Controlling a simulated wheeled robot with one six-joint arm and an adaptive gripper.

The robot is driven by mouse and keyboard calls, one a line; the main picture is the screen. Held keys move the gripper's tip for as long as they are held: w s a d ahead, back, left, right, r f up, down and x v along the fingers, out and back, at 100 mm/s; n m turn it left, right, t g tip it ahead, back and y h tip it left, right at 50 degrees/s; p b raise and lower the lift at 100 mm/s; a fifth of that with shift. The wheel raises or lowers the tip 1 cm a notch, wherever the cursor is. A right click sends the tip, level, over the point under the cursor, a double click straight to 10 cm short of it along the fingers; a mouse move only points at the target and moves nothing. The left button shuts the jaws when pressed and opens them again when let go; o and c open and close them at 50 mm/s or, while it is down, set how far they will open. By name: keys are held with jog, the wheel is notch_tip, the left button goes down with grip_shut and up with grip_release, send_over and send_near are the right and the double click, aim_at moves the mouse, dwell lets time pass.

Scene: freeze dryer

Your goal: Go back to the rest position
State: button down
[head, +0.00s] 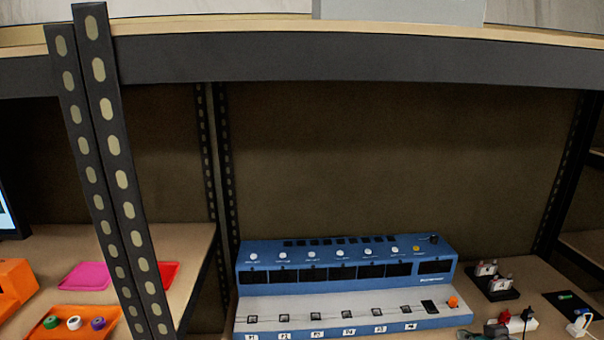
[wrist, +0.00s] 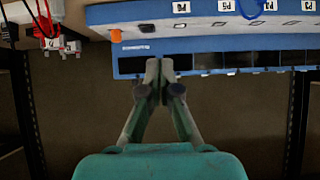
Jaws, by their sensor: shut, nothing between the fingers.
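My gripper (wrist: 160,68) shows in the wrist view, its two fingers together at the tips with nothing between them. The wrist view appears upside down. Beyond the fingertips is the blue and white freeze dryer (wrist: 215,44); I cannot tell the gap between them. In the head view the freeze dryer (head: 345,287) stands on the shelf at lower middle, with a row of knobs, dark display windows and labelled positions along its front. An orange knob (head: 453,302) is at its right end.
A perforated shelf post (head: 120,170) rises at the left, and an upper shelf beam (head: 340,62) spans the top. An orange tray (head: 82,322) with coloured rolls lies left. Small bottles in a black holder (head: 492,282) and plugs (head: 578,326) stand right.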

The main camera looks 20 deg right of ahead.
jog(key=shift+m+t, duration=0.3)
jog(key=a+f, duration=0.3)
jog(key=s+a+f, duration=0.1)
jog(key=a+f, duration=0.2)
jog(key=a, duration=0.1)
jog(key=s+a+f, duration=0.1)
jog(key=a+f, duration=0.2)
jog(key=a, duration=0.1)
jog(key=shift+s, duration=0.25)
jog(key=s+a+f+n+t, duration=0.1)
jog(key=s+a+f, duration=0.1)
jog(key=s+a, duration=0.7)
jog(key=s+a+f+t, duration=0.1)
jog(key=s+a+f, duration=0.1)
jog(key=s+a, duration=0.65)
jog(key=s+a+r+n+t+y, duration=0.1)
jog(key=s+a+r, duration=0.1)
jog(key=s, duration=0.4)
jog(key=s+a+r+n+y, duration=0.1)
jog(key=s+a+r, duration=0.1)
jog(key=s+r, duration=0.2)
jog(key=s, duration=0.3)
jog(key=shift+a+r+n+t+y, duration=0.2)
jog(key=shift+r+n+t+y, duration=0.1)
jog(key=shift+n+t, duration=0.1)
